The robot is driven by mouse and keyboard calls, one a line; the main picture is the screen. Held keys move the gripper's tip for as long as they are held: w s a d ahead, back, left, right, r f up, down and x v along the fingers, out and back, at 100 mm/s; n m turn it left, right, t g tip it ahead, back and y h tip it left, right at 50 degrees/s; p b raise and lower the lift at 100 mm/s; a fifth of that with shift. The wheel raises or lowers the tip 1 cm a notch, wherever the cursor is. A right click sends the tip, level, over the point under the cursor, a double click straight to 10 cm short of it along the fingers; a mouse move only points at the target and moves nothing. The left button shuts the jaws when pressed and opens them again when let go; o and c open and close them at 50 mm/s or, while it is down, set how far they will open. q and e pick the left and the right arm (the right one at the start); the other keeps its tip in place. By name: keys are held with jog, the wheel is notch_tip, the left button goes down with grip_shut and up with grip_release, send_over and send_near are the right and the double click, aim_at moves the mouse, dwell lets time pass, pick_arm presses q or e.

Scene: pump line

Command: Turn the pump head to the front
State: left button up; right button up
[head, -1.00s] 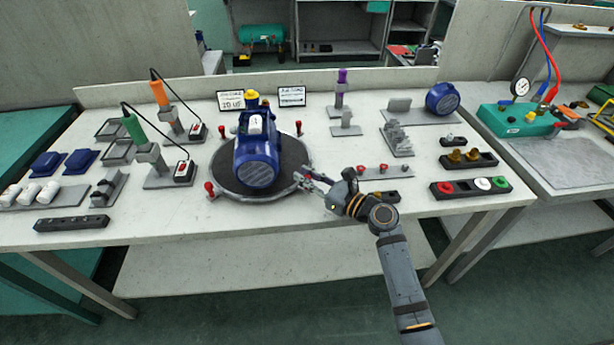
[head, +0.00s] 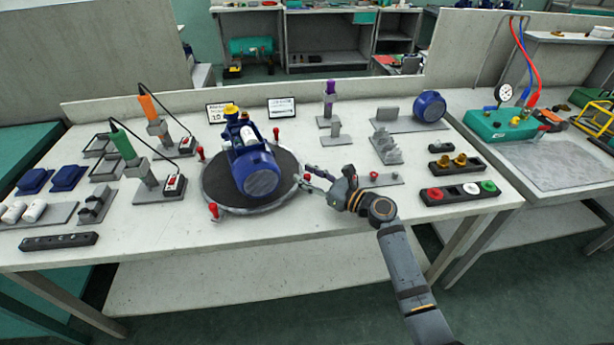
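The blue pump (head: 255,172) sits on a round dark turntable (head: 218,190) on the bench. Its blue motor end points toward the front, slightly right. The yellow part at its other end (head: 230,110) points to the back left. Red-knobbed pegs stand around the turntable rim, one at the front left (head: 213,210) and one at the back (head: 276,133). My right gripper (head: 305,180) is at the turntable's right rim, its fingers beside or around a red knob there. Whether they are closed on it is too small to tell. My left gripper is out of view.
Soldering-iron-like tools with green (head: 123,144) and orange (head: 147,105) handles stand left of the turntable. A small plate with red knobs (head: 385,181) lies right of my gripper. A button strip (head: 460,193) is farther right. The bench front before the turntable is clear.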

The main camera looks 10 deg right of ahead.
jog(key=shift+a, duration=0.1)
jog(key=v, duration=1.2)
